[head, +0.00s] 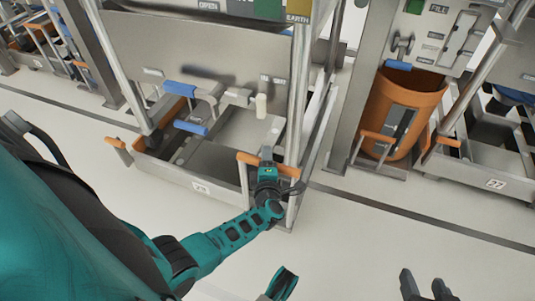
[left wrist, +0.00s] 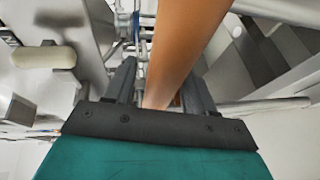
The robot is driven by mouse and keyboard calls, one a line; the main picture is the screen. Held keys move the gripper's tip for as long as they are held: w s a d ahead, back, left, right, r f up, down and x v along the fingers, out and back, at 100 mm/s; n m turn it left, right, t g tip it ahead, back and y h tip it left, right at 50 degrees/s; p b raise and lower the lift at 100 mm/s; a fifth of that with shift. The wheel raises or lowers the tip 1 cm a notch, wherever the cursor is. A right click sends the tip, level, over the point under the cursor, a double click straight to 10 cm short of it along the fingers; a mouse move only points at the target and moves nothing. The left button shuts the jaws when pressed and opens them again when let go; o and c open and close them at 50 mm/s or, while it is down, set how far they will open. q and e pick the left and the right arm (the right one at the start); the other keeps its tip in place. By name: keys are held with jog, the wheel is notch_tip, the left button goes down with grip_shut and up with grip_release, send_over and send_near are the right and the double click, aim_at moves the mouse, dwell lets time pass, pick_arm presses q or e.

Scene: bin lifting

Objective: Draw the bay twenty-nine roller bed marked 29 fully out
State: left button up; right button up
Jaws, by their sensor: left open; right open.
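The roller bed (head: 178,176) is a low grey metal frame in the middle bay of the head view. Its small white front plate (head: 201,188) is too blurred to read surely. An orange-topped handle (head: 247,158) stands at its right front corner, and another orange handle (head: 116,143) is at its left. My left gripper (head: 267,163) is at the right handle. In the left wrist view, the orange grip (left wrist: 182,45) runs between the open fingers of my left gripper (left wrist: 160,88). My right gripper (head: 426,285) is open and empty at the bottom right.
Metal posts (head: 298,80) rise close beside my left gripper. Blue-handled levers (head: 190,128) sit above the bed. To the right are an orange bin (head: 405,100) and a bay marked 27 (head: 495,184). The pale floor (head: 360,245) in front is clear.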

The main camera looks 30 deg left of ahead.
pick_arm(q)
jog(key=shift+w+a, duration=0.15)
jog(key=shift+c, duration=0.2)
grip_shut()
dwell(0.4)
